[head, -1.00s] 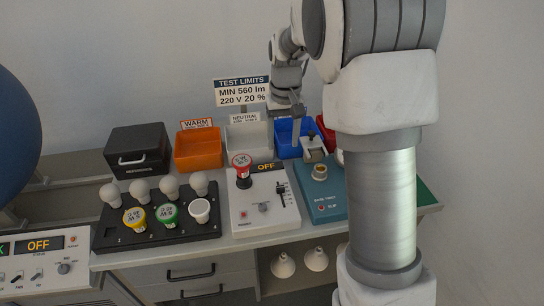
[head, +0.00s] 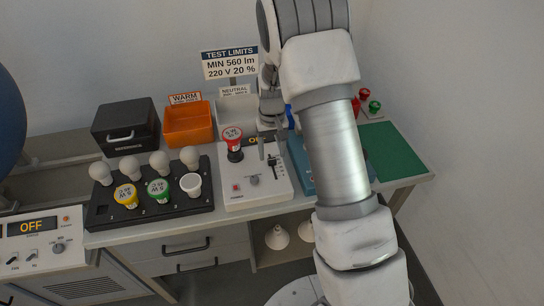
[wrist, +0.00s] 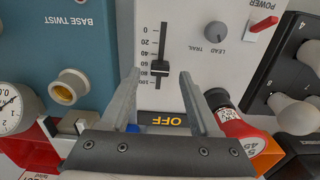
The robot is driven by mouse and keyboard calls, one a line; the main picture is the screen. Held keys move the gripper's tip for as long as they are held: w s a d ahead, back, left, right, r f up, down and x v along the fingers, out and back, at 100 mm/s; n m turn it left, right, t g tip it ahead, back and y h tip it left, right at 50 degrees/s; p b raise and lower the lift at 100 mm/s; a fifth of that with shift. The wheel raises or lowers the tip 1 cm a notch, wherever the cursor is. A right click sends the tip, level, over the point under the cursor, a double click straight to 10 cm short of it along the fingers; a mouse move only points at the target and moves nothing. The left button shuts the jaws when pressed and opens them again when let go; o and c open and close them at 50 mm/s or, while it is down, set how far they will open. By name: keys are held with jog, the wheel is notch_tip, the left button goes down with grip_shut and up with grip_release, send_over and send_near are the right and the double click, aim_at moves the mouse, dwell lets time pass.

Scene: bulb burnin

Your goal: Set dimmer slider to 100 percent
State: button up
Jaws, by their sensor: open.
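The dimmer slider's black knob (wrist: 160,68) sits in a vertical slot on the white control unit (wrist: 200,50). Its scale runs from 0 to 100 toward my gripper in the wrist view, and the knob is around the 60 to 80 marks. My gripper (wrist: 159,74) is open, one finger on each side of the knob, with gaps on both sides. I cannot tell the fingers' height over the panel. In the head view my gripper (head: 268,148) is above the unit, partly hiding the slider. The unit's display (wrist: 164,119) reads OFF.
A red-banded bulb (wrist: 228,118) stands in the unit's socket, close to my right finger in the wrist view. The blue base-twist unit (wrist: 60,50) is beside it. A black bulb rack (head: 150,207) stands left of the unit. The green mat (head: 395,150) is clear.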

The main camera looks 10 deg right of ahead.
aim_at(272, 162)
jog(key=shift+f, duration=1.2)
grip_shut()
dwell(0.6)
